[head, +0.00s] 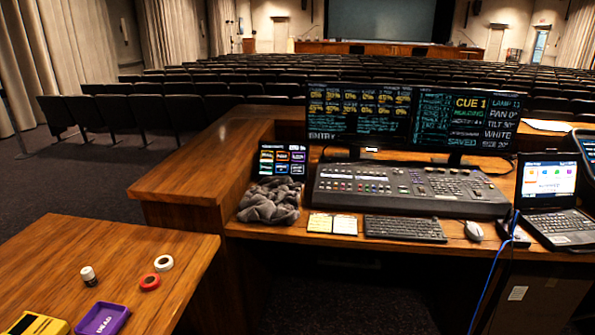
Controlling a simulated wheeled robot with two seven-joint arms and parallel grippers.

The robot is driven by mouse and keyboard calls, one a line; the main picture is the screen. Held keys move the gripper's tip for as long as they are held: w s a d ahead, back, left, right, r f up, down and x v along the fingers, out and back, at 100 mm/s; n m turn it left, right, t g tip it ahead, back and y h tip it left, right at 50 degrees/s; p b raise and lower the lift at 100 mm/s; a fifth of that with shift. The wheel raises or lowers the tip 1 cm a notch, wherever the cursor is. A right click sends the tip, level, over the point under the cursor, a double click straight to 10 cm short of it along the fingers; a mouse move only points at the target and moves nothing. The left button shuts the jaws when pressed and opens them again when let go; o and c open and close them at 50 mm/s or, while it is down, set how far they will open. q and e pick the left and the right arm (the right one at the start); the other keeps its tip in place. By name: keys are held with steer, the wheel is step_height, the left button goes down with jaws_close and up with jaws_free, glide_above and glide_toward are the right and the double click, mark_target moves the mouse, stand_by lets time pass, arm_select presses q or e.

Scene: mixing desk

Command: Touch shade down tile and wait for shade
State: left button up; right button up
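A small touch panel (282,160) with rows of coloured tiles stands at the left of the mixing desk, behind a crumpled grey cloth (268,202). The tile labels are too small to read, so I cannot tell which one is shade down. No window shade is clearly identifiable; pale curtains (68,50) hang along the left wall. A large grey-green screen (380,20) hangs at the far end of the hall. Neither of my grippers is in view.
The lighting console (400,188) sits under two monitors (360,114), with a keyboard (404,228), mouse (473,230) and laptop (560,228) nearby. A side table (190,250) holds tape rolls (163,263), a small bottle (88,276) and purple (102,319) and yellow (40,324) trays.

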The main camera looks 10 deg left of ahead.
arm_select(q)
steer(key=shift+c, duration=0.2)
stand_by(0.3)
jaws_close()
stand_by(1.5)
